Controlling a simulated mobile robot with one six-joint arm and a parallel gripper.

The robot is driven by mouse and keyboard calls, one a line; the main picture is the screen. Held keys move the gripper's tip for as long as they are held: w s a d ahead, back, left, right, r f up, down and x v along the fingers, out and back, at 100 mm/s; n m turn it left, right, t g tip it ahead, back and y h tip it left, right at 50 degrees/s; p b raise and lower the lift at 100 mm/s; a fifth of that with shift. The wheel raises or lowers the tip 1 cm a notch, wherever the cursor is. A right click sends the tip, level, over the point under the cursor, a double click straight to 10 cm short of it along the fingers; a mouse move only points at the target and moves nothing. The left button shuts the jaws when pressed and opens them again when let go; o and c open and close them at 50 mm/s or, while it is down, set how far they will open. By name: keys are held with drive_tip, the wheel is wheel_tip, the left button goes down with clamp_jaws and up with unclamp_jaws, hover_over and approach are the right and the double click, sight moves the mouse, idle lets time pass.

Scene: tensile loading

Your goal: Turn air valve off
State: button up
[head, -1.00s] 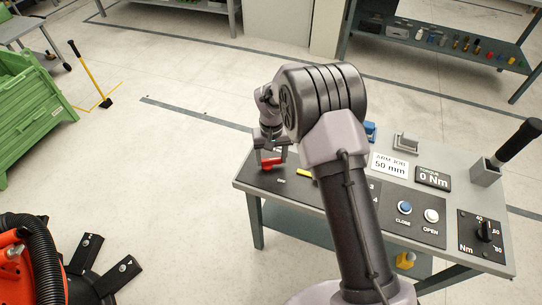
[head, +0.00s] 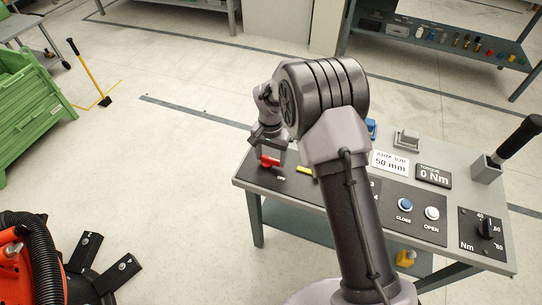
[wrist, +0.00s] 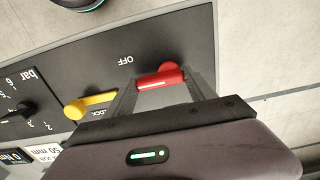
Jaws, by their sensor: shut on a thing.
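The air valve's red handle (head: 269,160) is near the left end of the dark panel on the bench. In the wrist view the red handle (wrist: 162,80) lies between my two fingers, beside the printed word OFF (wrist: 126,60). My gripper (head: 270,149) reaches down onto it from above and is shut on it. The fingers (wrist: 161,86) cover part of the handle's sides. Which way its pointer faces is hard to tell.
A yellow lever (wrist: 92,105) is close beside my gripper, near a LOCK label. A dark bar knob (wrist: 25,110) lies further left. CLOSE (head: 405,205) and OPEN (head: 432,213) buttons and a torque dial (head: 487,230) are on the right. Open floor lies left of the bench.

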sight(271, 158)
idle(0.3)
drive_tip(key=o, duration=1.4)
wheel_tip(271, 158, up, 18)
drive_tip(key=p, duration=0.6)
drive_tip(key=shift+f, duration=0.25)
